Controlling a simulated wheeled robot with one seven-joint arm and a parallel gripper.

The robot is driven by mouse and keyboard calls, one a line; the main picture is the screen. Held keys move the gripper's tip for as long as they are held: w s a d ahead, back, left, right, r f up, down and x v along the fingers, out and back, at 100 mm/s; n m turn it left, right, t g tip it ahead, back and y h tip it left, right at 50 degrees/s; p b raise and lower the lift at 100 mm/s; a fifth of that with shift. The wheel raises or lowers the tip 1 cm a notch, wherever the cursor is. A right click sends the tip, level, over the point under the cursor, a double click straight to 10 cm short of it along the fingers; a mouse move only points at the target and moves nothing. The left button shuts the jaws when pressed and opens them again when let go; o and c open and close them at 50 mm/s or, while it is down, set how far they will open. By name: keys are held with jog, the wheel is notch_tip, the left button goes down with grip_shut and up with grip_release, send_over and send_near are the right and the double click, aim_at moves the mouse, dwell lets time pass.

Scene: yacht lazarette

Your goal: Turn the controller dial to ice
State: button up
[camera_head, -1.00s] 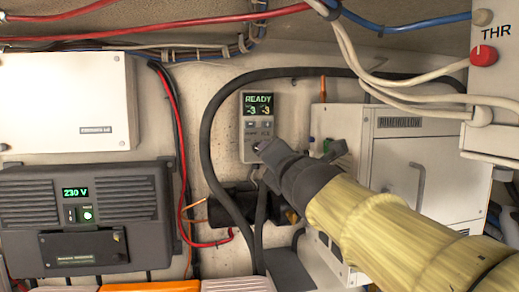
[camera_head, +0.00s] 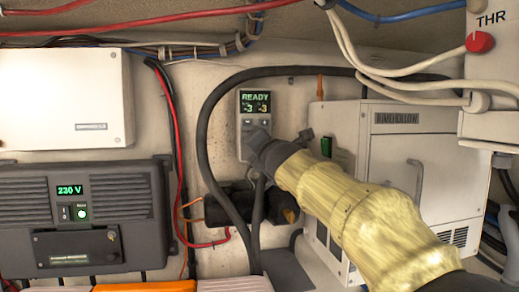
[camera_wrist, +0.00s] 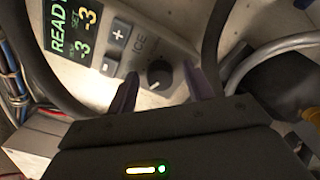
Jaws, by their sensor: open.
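The controller (camera_head: 254,110) is a pale upright unit on the back wall with a lit green display reading READY and -3 twice. In the wrist view the controller (camera_wrist: 112,62) shows its plus and minus buttons, the word ICE and a round black dial (camera_wrist: 159,73) with a light pointer mark. My gripper (camera_wrist: 160,85) is open, one finger on either side of the dial; I cannot tell whether either finger touches it. In the head view my gripper (camera_head: 262,142) covers the controller's lower part and hides the dial.
A black hose (camera_head: 208,125) loops around the controller. A white cabinet (camera_head: 400,155) stands at right, and a box with a red THR knob (camera_head: 480,42) hangs above it. A dark 230 V unit (camera_head: 80,215) and a white box (camera_head: 65,100) are at left.

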jog(key=c, duration=1)
jog(key=shift+f+m, duration=0.1)
jog(key=shift+m, duration=0.4)
jog(key=m+b, duration=0.1)
jog(key=m, duration=0.4)
jog(key=m+b, duration=0.1)
jog(key=m, duration=0.5)
jog(key=m+b, duration=0.1)
jog(key=m, duration=0.4)
jog(key=shift+f+m+b, duration=0.3)
jog(key=shift+m, duration=0.1)
jog(key=shift+w, duration=0.1)
